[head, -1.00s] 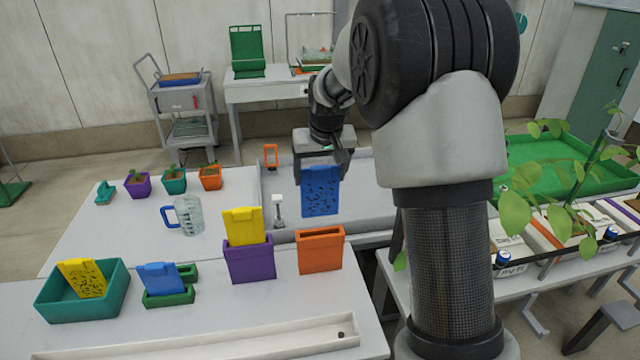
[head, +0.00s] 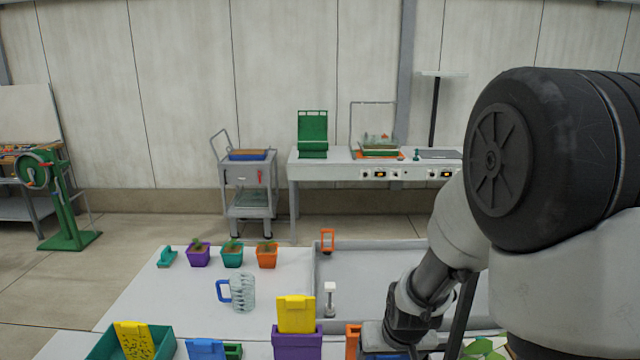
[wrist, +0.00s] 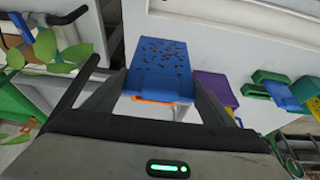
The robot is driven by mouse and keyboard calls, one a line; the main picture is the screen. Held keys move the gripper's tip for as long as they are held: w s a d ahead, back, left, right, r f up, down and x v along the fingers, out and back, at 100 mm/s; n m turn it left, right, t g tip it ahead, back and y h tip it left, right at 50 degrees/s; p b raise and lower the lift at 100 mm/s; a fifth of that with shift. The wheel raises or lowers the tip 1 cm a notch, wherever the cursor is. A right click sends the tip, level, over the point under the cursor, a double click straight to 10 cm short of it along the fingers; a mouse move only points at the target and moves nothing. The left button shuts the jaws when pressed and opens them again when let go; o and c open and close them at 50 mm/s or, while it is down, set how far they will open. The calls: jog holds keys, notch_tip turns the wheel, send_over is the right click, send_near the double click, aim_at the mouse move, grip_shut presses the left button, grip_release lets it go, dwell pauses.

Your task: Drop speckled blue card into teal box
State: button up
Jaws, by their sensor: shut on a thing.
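The speckled blue card (wrist: 160,62) is held in my gripper (wrist: 160,100), between the two fingers in the wrist view. In the head view my gripper (head: 388,340) is at the bottom edge, and only a sliver of blue shows beneath it. The teal box (head: 164,343) stands at the bottom left of the head view, cut off by the frame. A speckled yellow card (head: 135,340) stands in it. My gripper is well to the right of the box.
A plain blue card (head: 206,349) in a green holder (head: 233,351), a purple box (head: 297,345) with a yellow card (head: 296,314), and an orange box (head: 352,340) stand between box and gripper. A jug (head: 243,292) and potted plants stand behind.

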jog(key=shift+s+f, duration=0.25)
jog(key=shift+s, duration=0.5)
